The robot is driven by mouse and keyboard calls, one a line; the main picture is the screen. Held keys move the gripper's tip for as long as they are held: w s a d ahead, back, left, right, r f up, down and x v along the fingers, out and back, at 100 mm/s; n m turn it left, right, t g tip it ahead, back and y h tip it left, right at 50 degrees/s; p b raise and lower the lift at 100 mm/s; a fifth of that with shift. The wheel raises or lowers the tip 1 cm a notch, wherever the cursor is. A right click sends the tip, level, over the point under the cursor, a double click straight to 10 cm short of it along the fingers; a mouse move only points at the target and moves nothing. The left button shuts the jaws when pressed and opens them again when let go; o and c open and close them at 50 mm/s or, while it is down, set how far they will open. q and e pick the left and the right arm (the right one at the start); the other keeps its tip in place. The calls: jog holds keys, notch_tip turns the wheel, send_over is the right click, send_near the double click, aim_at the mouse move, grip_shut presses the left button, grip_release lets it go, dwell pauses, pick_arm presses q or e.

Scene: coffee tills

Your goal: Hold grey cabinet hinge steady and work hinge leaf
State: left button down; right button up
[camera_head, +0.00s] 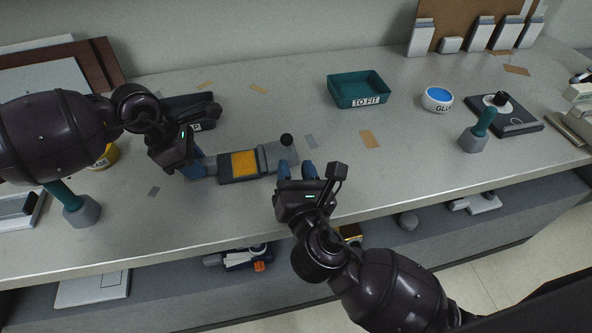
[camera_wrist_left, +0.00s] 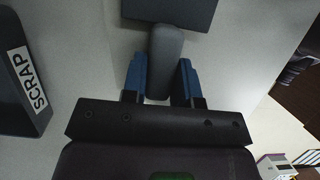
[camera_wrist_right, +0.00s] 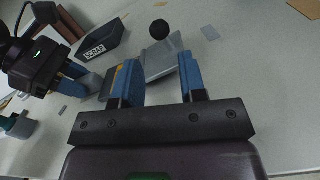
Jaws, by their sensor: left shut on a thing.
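The grey cabinet hinge (camera_head: 240,164) lies on the worktop, with a dark body, a yellow panel and a grey leaf (camera_head: 280,153) at its right end. A black knob (camera_head: 286,140) stands at the leaf's far corner. My left gripper (camera_head: 196,166) is shut on the hinge's grey left end (camera_wrist_left: 165,60); the dark body shows beyond it in the left wrist view. My right gripper (camera_head: 297,171) is open and empty at the near side of the leaf. In the right wrist view the leaf (camera_wrist_right: 163,60) and knob (camera_wrist_right: 160,29) appear beyond the spread blue fingers.
A dark scrap bin (camera_wrist_right: 105,45) stands behind my left gripper. A teal "TO FIT" tray (camera_head: 358,90), a glue pot (camera_head: 437,99) and a teal-handled tool (camera_head: 479,131) stand to the right. A yellow pot (camera_head: 105,157) sits at left. The worktop between hinge and tray is mostly clear.

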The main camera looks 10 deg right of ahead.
aim_at(288, 144)
jog(key=w, duration=0.7)
jog(key=shift+w, duration=0.3)
jog(key=shift+c, duration=0.3)
jog(key=shift+s, duration=0.1)
jog(key=c, duration=0.4)
jog(key=shift+o, duration=0.2)
jog(key=shift+a+r, duration=0.75)
jog(key=shift+a, duration=0.15)
jog(key=shift+a+r, duration=0.2)
jog(key=shift+a, duration=0.3)
jog(key=shift+a+r, duration=0.2)
jog(key=shift+a, duration=0.3)
